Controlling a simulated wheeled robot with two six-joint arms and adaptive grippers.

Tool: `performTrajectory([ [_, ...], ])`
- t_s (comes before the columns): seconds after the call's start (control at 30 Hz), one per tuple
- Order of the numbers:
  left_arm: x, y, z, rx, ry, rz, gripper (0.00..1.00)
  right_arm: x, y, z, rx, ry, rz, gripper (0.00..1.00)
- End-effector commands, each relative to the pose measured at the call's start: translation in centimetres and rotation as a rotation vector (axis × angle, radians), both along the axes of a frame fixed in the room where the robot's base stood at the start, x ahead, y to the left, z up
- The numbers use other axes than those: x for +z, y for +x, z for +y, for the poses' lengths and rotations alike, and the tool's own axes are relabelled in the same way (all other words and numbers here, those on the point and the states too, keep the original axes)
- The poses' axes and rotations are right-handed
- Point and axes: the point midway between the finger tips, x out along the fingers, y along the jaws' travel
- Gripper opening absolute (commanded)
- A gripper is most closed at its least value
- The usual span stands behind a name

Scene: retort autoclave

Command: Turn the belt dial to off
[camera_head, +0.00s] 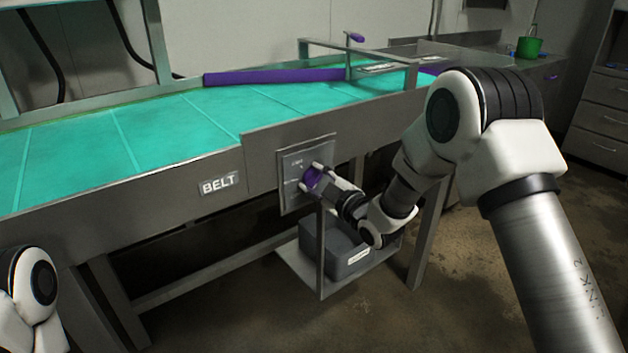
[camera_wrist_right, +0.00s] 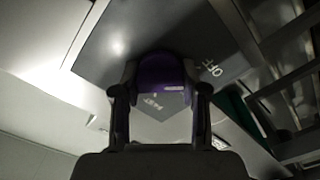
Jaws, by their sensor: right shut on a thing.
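The belt dial (camera_head: 312,177) is a purple knob on a grey metal plate (camera_head: 293,200) on the front of the conveyor, right of the BELT label (camera_head: 220,183). My right gripper (camera_head: 318,176) is at the knob, its two fingers on either side of it. In the right wrist view the purple dial (camera_wrist_right: 161,78) sits between the fingers of the right gripper (camera_wrist_right: 160,100), which is shut on it. The OFF lettering (camera_wrist_right: 211,68) shows on the plate right of the knob there. The knob's exact pointer setting is hard to tell. My left gripper is out of view.
The conveyor's teal belt (camera_head: 130,133) runs above the panel. A grey bin (camera_head: 345,250) stands on a low shelf (camera_head: 300,272) below the dial, near table legs. A green bucket (camera_head: 529,46) stands at the back right. The floor on the right is open.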

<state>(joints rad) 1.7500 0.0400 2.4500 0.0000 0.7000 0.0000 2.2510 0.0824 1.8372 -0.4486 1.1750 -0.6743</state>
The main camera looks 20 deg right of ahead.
Motion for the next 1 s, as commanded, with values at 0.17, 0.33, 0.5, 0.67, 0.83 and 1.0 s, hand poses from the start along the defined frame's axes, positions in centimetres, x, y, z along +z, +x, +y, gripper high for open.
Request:
performTrajectory([
  [0.17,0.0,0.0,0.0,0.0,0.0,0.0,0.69,-0.1,0.0,0.0,0.001,-0.001,0.002,0.08],
  [0.33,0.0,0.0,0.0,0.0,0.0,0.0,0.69,-0.1,0.0,0.0,0.001,-0.001,0.002,0.69],
  [0.5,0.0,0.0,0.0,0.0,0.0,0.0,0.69,0.0,0.0,0.0,0.0,0.0,0.002,0.69],
  [0.67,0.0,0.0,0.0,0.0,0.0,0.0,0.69,0.0,-0.4,-0.2,-0.001,0.001,0.003,0.69],
  [0.83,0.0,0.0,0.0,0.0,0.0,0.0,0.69,0.0,-3.2,-1.2,-0.001,0.005,0.005,0.69],
  [1.0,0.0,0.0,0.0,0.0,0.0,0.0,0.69,0.0,-7.5,-2.9,-0.004,0.006,0.004,0.69],
])
